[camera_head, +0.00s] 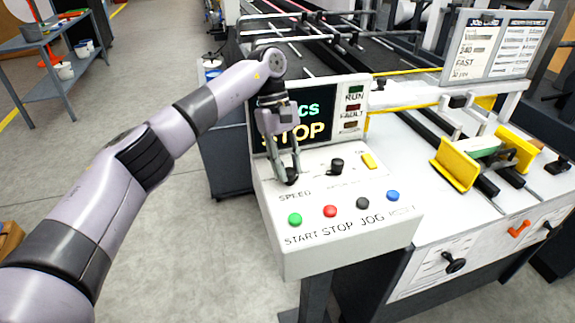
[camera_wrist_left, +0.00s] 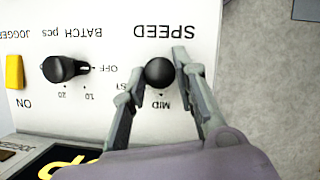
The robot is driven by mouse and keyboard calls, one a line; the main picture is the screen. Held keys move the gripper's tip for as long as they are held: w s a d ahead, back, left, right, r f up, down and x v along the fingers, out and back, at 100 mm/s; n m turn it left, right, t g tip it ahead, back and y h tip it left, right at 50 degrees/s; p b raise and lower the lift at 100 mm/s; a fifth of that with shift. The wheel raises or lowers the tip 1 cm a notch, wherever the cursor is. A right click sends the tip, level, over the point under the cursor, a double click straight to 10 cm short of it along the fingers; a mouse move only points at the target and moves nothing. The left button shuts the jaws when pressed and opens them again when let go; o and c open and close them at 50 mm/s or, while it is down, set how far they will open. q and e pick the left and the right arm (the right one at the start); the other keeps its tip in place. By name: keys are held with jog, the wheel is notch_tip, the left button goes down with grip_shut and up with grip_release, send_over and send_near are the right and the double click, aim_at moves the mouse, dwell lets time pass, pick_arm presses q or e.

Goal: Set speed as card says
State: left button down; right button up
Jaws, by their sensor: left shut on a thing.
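The black SPEED knob (camera_head: 291,177) is on the white slanted control panel (camera_head: 335,215). My left gripper (camera_head: 288,172) reaches down over it, with its fingers shut on the knob. In the left wrist view, the knob (camera_wrist_left: 159,72) sits between the two fingertips (camera_wrist_left: 156,75). The word MID shows beside it; another label, ending in "ST", is partly hidden by a finger. I cannot tell where the knob points. The job card (camera_head: 475,50) on the board at the upper right shows 240 and FAST. My right gripper is not in view.
A black BATCH knob (camera_head: 336,166) and yellow switch (camera_head: 369,161) are right of SPEED. Green (camera_head: 295,219), red (camera_head: 330,211), black (camera_head: 362,203) and blue (camera_head: 392,196) buttons line the front. The screen (camera_head: 307,120) behind reads STOP, partly hidden by my gripper.

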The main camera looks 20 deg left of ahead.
aim_at(288, 169)
pick_arm(q)
jog(key=c, duration=1.3)
grip_release()
notch_tip(288, 169, up, 10)
